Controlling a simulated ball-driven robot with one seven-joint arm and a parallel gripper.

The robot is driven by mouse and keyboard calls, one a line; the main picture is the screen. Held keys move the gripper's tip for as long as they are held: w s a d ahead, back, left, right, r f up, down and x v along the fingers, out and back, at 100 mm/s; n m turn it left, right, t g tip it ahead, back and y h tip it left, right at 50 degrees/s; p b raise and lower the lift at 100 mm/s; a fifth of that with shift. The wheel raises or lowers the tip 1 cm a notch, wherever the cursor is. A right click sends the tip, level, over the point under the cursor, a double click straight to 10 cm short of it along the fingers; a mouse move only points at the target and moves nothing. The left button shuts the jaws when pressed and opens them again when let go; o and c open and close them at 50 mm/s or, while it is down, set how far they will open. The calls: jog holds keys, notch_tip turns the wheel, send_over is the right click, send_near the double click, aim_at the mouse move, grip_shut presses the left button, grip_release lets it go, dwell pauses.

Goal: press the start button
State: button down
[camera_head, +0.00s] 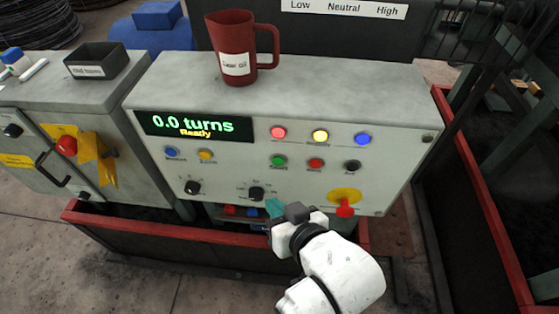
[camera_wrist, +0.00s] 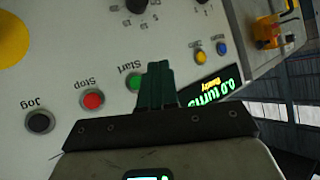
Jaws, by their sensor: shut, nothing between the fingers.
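The green start button (camera_head: 278,160) is on the sloped front of the control panel (camera_head: 330,190), left of the red stop button (camera_head: 316,163) and the black jog button (camera_head: 352,166). The wrist view shows the panel upside down, with the green button labelled Start (camera_wrist: 134,82) just left of my fingers. My gripper (camera_head: 274,207) is shut and empty, its teal fingers in front of the panel's lower edge, below the start button in the head view. In the wrist view my gripper (camera_wrist: 157,70) overlaps the panel close beside the button; it does not cover it. I cannot tell the gap to the panel.
The display (camera_head: 194,126) reads "0.0 turns" and "Ready". A red emergency knob (camera_head: 345,208) and black rotary knobs (camera_head: 256,193) sit low on the panel. A red jug (camera_head: 235,45) stands on top. A red-rimmed trough (camera_head: 150,237) runs beneath.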

aim_at(278, 161)
jog(key=w, duration=0.7)
jog(key=shift+w+b, duration=0.3)
jog(key=shift+b, duration=0.1)
jog(key=shift+w+d, duration=0.1)
dwell(1.6)
jog(key=shift+w, duration=0.3)
